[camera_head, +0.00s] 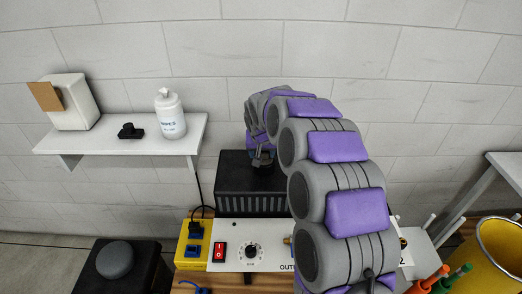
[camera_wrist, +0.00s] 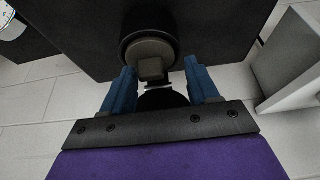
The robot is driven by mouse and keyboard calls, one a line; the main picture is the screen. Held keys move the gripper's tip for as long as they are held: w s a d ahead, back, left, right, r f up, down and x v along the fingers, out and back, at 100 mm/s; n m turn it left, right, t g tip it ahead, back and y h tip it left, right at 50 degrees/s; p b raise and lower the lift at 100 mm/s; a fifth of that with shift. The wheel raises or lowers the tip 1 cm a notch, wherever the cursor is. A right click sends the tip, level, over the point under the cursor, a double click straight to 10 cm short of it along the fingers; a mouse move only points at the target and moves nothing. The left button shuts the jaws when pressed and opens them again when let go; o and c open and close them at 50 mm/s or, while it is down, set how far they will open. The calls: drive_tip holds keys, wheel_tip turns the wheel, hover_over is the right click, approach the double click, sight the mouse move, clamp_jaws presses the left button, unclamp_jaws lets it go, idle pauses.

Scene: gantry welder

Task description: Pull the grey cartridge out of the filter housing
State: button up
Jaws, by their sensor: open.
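The grey cartridge (camera_wrist: 149,49) shows in the wrist view as a round grey end with a square grip tab. It sits in the round black collar of the filter housing (camera_wrist: 128,27), on a dark flat face. My gripper (camera_wrist: 159,74) is open, with its blue fingers on either side of the tab; I cannot tell whether they touch it. In the head view my gripper (camera_head: 262,160) is by the top of the black ribbed box (camera_head: 250,197), at the end of my purple-padded arm. The cartridge cannot be made out there.
A white wall shelf (camera_head: 115,146) holds a wipes bottle (camera_head: 170,114) and a white dispenser. A white control panel (camera_head: 262,258) with a red switch stands before the ribbed box. A yellow cylinder (camera_head: 490,262) is at the right. A black block with a grey dome (camera_head: 116,259) is at the left.

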drive_tip(key=shift+d+r, duration=0.1)
drive_tip(key=shift+d, duration=0.7)
drive_tip(key=shift+c, duration=2.3)
drive_tip(key=shift+a, duration=0.55)
drive_tip(key=c, duration=0.5)
drive_tip(key=shift+c, duration=0.6)
drive_tip(key=shift+d, duration=0.2)
clamp_jaws()
drive_tip(key=shift+r, duration=0.15)
